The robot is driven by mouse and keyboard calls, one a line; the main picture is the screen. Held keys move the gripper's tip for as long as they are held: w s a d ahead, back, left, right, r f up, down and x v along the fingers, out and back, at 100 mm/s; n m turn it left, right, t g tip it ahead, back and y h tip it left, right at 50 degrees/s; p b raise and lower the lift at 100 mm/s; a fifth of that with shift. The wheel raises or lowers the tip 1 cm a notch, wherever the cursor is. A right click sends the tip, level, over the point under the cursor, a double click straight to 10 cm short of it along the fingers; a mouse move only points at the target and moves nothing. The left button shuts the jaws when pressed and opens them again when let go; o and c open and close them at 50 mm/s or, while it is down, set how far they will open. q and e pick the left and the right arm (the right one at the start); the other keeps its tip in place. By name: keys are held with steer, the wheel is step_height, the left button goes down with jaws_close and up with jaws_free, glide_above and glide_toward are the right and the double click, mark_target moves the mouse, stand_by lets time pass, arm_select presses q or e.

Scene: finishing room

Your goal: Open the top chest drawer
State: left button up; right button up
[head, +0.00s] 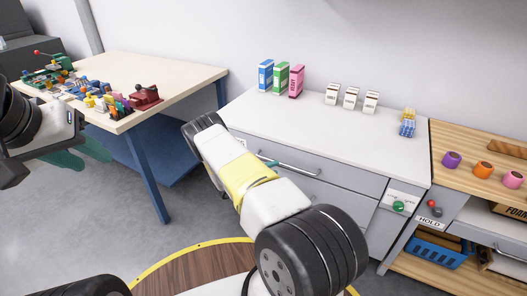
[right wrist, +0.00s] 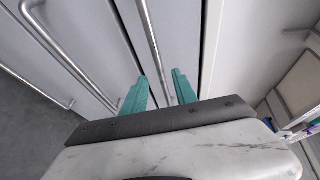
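The chest (head: 330,126) has a white top and grey drawer fronts. The top drawer front (head: 330,172) looks flush with the chest, with a metal bar handle (head: 296,169) across it. My right arm partly covers the left side of the chest. My right gripper (right wrist: 160,85) is at the top drawer; its teal fingers stand apart with the handle bar (right wrist: 153,45) running between them. A small gap shows beside the bar, so the fingers do not look closed on it. My left gripper (head: 80,155) is at the far left, away from the chest; its teal fingers are partly hidden.
Colored boxes (head: 281,78), white boxes (head: 351,97) and small blue-yellow items (head: 407,122) stand on the chest. A wooden bench (head: 475,145) adjoins it on the right. A table (head: 150,75) with toys stands at left. Floor is clear between table and chest.

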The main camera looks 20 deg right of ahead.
mark_target(283, 165)
steer(key=x, duration=0.7)
steer(key=shift+s, duration=0.1)
jaws_close()
stand_by(1.2)
